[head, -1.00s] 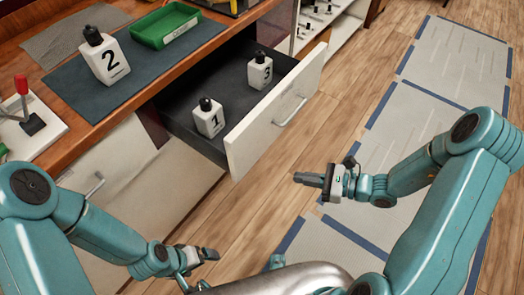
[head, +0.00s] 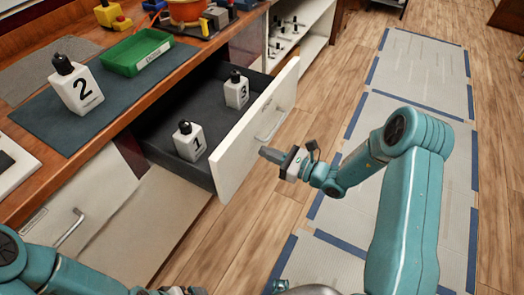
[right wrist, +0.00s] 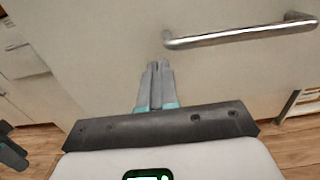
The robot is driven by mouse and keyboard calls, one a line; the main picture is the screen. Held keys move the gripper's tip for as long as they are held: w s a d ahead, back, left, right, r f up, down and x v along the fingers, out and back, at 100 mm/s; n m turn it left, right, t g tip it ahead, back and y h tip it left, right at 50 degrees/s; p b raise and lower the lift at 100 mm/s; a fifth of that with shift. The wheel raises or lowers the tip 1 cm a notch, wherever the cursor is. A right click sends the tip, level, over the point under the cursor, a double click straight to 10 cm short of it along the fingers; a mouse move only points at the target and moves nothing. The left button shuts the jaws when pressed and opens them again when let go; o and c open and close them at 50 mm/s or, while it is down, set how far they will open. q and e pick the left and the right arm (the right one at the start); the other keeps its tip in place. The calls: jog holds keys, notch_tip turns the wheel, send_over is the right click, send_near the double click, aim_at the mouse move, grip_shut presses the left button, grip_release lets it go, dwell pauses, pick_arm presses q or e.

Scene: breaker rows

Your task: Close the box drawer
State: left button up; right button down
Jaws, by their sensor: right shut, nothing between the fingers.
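The box drawer (head: 228,160) is pulled out from the wooden counter, with its white front and metal handle (head: 272,125) facing right. Bottle 1 (head: 190,143) and bottle 3 (head: 236,92) stand upright inside it. My right gripper (head: 265,153) is shut and empty, just outside the drawer front, below the handle. In the right wrist view the shut fingers (right wrist: 157,68) point at the pale front, left of the handle (right wrist: 240,36); I cannot tell whether they touch it. My left gripper (head: 182,291) barely shows at the bottom edge, and its jaws are unclear.
Bottle 2 (head: 76,86) stands on the dark mat (head: 45,120) on the counter, near a green tray (head: 136,52). An open white shelf unit (head: 312,35) stands beyond the drawer. Wooden floor and taped pale mats (head: 415,75) lie clear to the right.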

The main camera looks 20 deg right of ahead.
jog(key=shift+x, duration=0.9)
pick_arm(q)
jog(key=shift+d, duration=0.1)
pick_arm(e)
jog(key=shift+a, duration=0.1)
